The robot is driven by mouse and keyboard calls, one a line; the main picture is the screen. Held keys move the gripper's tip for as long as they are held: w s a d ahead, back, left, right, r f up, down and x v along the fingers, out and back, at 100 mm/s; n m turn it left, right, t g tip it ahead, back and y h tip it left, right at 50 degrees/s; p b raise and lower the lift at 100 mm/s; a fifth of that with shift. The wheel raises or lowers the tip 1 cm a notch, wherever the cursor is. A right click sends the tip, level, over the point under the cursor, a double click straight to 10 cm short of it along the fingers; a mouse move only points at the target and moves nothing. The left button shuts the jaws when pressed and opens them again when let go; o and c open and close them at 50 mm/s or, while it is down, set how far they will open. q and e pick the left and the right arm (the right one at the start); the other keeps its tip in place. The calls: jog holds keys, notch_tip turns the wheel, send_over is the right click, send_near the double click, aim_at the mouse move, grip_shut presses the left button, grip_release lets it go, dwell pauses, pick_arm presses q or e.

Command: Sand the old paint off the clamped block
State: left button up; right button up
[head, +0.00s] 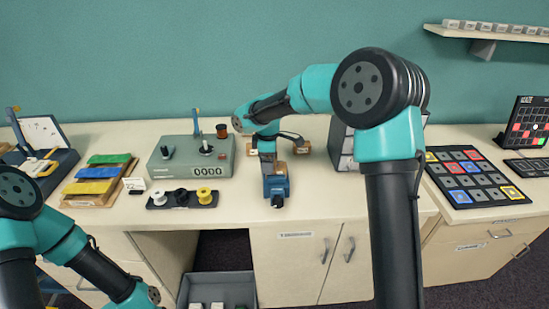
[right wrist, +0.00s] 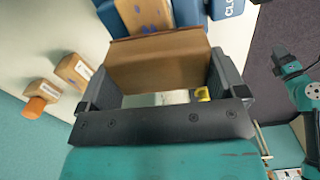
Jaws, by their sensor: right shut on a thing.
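A blue vise (head: 277,187) stands near the front of the table, and its blue jaws (right wrist: 191,12) also show in the right wrist view. The clamped block (right wrist: 146,14) is light wood with some blue marks on it. My right gripper (right wrist: 158,82) is shut on a brown sanding block (right wrist: 160,58). The sanding block is right beside the clamped block; I cannot tell whether they touch. In the head view my right gripper (head: 267,156) is at the vise, partly hiding the clamped block.
Two loose wooden blocks lie near the vise, one (right wrist: 73,72) bare-ended and one (right wrist: 42,93) with an orange part. A grey-green counter machine (head: 190,157) and a spool rack (head: 181,201) stand left of the vise. A grey bin (head: 218,290) is below the table edge.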

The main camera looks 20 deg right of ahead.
aim_at(285, 164)
jog(key=shift+w+a, duration=0.15)
jog(key=shift+a, duration=0.7)
jog(key=d, duration=0.2)
jog(key=s+d, duration=0.1)
jog(key=d, duration=0.4)
jog(key=shift+s, duration=0.25)
notch_tip(285, 164, up, 8)
jog(key=shift+r, duration=0.1)
jog(key=shift+d, duration=0.15)
dwell(0.3)
